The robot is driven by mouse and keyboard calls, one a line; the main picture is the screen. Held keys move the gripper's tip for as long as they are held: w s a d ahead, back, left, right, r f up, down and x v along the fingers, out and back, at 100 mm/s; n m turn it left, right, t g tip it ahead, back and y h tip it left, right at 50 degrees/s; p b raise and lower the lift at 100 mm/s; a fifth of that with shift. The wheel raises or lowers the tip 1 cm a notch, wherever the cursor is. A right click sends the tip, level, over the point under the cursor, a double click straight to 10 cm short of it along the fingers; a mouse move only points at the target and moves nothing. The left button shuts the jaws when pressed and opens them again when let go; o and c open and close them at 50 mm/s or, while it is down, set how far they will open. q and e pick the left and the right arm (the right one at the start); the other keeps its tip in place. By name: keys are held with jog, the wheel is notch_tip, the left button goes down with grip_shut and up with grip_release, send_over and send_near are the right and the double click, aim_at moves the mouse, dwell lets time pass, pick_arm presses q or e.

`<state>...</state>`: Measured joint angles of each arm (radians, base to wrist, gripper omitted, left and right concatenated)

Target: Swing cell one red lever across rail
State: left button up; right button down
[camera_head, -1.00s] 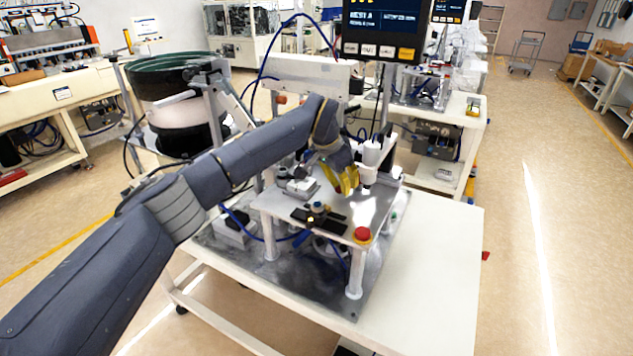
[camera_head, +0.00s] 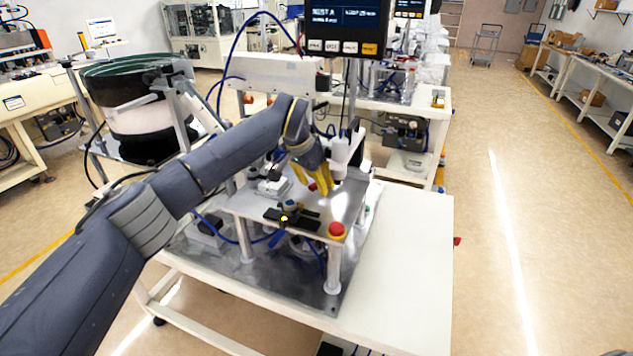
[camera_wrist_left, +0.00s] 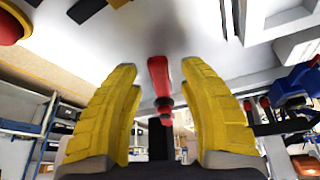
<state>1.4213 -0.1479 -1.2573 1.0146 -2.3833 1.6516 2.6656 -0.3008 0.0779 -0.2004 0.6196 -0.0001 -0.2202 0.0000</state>
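My left gripper (camera_head: 320,182) is over the raised metal plate of the cell, its yellow fingers pointing down. In the left wrist view the two yellow fingers (camera_wrist_left: 158,72) are apart, with nothing clamped between them. A red lever (camera_wrist_left: 159,76) shows in the gap between them, clear of both fingers in the picture; whether the tips reach around it in depth I cannot tell. In the head view only a small red bit of the lever (camera_head: 312,187) shows beside the fingers. The rail cannot be made out clearly. My right gripper is not in view.
A red stop button (camera_head: 337,229) stands at the plate's front corner. A black fixture (camera_head: 290,216) lies on the plate in front. A bowl feeder (camera_head: 140,105) is at left. The white table (camera_head: 405,270) is clear at right.

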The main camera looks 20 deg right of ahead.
pick_arm(q)
jog(key=v, duration=1.2)
jog(key=shift+a, duration=0.1)
